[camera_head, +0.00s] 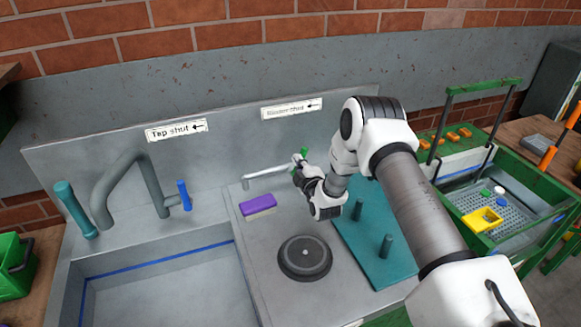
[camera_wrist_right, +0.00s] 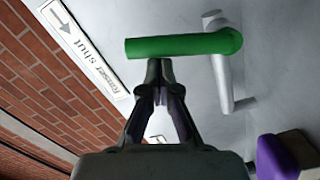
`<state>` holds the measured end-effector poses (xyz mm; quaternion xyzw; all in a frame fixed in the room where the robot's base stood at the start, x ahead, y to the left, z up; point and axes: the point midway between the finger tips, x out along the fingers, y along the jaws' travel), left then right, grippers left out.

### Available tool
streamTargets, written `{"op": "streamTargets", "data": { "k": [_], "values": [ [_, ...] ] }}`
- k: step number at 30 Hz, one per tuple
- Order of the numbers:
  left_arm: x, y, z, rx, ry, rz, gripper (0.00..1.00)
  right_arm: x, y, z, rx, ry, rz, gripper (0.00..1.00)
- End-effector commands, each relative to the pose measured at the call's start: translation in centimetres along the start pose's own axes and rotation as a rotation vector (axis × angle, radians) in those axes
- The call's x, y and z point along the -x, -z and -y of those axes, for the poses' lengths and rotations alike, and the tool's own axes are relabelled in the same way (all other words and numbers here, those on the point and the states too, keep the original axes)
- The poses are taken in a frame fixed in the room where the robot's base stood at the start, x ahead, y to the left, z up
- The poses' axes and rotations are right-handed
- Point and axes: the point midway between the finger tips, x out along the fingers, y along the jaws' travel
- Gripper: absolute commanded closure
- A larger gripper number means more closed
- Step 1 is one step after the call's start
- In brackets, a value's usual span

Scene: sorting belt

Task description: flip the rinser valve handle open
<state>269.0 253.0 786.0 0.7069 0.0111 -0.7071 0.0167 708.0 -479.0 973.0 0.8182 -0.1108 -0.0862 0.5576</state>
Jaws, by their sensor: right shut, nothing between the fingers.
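The green rinser valve handle (camera_head: 304,153) sits at the wall end of a pale grey spout pipe (camera_head: 268,173). In the right wrist view the handle (camera_wrist_right: 178,46) is a green bar with a bend, joined near the grey pipe (camera_wrist_right: 221,75). My right gripper (camera_head: 299,168) is at the handle, partly hiding it in the head view. In the wrist view its closed fingertips (camera_wrist_right: 160,66) are empty and right at the bar's edge; I cannot tell if they touch. A "Rinser shut" label (camera_head: 291,108) with an arrow is on the backsplash above. My left gripper is not in view.
A purple-topped block (camera_head: 258,205) and a round black disc (camera_head: 305,258) lie on the counter. A teal board with pegs (camera_head: 387,246) lies under my right arm. The sink (camera_head: 160,285), grey tap (camera_head: 130,185) and blue lever (camera_head: 184,195) are at left.

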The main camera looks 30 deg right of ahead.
Motion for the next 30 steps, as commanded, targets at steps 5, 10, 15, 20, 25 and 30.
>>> {"op": "streamTargets", "data": {
  "k": [5,10,15,20,25,30],
  "values": [
    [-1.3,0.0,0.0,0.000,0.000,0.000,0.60,-0.1,-1.4,-0.1,-0.166,0.006,0.002,1.00],
    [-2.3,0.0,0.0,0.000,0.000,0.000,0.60,-0.1,-2.6,-0.2,-0.326,0.014,0.002,1.00],
    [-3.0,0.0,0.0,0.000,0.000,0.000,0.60,-0.1,-3.6,-0.2,-0.445,0.021,0.002,1.00],
    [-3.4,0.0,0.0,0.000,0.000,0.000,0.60,-0.2,-4.3,-0.1,-0.440,0.021,0.002,1.00],
    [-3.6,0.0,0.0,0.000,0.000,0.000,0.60,-0.2,-4.8,-0.1,-0.439,0.021,0.002,1.00],
    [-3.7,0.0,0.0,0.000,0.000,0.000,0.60,-0.2,-5.1,0.0,-0.438,0.021,0.002,1.00]
  ]
}}
